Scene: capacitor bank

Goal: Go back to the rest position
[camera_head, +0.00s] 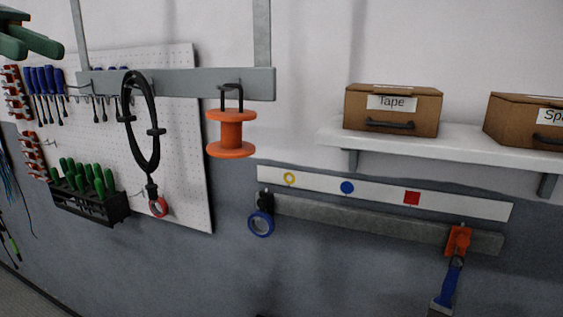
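My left gripper (42,48) is at the top left corner, dark green and partly cut off by the picture's edge. Its two finger ends show apart, with nothing seen between them. It is in front of the upper left part of the pegboard, not touching anything that I can see. My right gripper is not in view.
An orange spool (231,134) hangs from a grey rail (185,84). Boxes, including a Tape box (392,112), stand on a white shelf (460,145).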

